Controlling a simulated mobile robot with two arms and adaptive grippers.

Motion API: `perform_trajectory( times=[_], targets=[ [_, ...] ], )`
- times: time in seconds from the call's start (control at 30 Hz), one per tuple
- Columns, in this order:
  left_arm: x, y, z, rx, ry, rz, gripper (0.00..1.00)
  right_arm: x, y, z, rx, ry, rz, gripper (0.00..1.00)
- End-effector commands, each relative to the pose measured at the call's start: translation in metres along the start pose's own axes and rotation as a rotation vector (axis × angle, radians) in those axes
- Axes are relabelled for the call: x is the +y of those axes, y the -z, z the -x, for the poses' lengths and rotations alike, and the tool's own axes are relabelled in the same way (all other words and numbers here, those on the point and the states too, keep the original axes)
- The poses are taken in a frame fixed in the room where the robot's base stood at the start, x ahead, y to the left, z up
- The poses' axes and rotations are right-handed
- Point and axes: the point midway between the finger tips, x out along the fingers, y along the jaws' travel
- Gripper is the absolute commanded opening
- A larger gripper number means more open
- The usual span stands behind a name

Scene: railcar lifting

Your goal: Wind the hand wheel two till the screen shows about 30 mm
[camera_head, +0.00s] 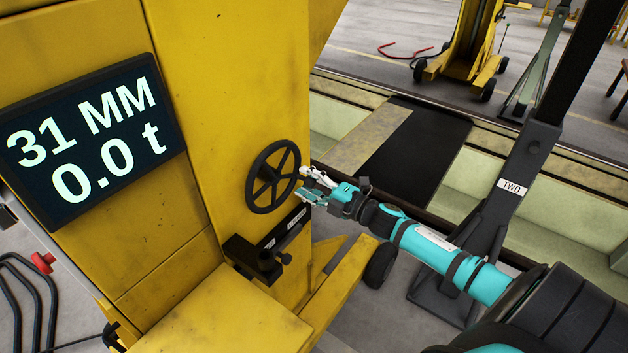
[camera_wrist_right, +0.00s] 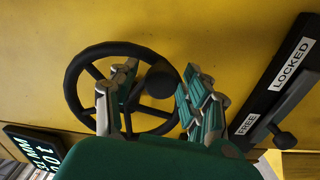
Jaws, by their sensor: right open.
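The black spoked hand wheel (camera_head: 253,190) is on the yellow column's face in the head view. It also shows in the right wrist view (camera_wrist_right: 72,88). My right gripper (camera_head: 304,187) is at the wheel's right edge. The screen (camera_head: 92,140) at the left reads 31 MM and 0.0 t. My left gripper is not in view.
Below the wheel is a black lock plate (camera_wrist_right: 277,78) marked FREE and LOCKED, with a lever. A dark post with a TWO label (camera_head: 511,187) stands at the right. A yellow wheeled jack (camera_head: 470,40) stands at the back, across the pit.

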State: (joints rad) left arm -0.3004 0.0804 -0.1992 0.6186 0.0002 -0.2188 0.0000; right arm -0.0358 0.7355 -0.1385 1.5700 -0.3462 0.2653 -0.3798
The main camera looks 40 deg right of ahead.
Motion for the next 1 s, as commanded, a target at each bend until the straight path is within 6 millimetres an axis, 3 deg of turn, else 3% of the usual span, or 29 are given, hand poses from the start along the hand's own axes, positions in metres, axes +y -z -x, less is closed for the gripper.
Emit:
perform_trajectory(
  times=[0.17,0.6,0.8,1.0],
  targets=[
    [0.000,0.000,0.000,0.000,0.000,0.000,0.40,-0.002,0.000,0.016,-0.001,0.003,-0.001,0.48],
    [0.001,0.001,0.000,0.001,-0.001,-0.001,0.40,-0.002,0.000,0.097,-0.001,0.004,-0.001,0.48],
    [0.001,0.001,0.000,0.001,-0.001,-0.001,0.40,-0.001,0.000,0.116,0.000,0.001,0.000,0.48],
    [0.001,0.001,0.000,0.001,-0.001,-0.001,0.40,0.000,0.000,0.120,0.001,0.001,0.001,0.48]
  ],
)
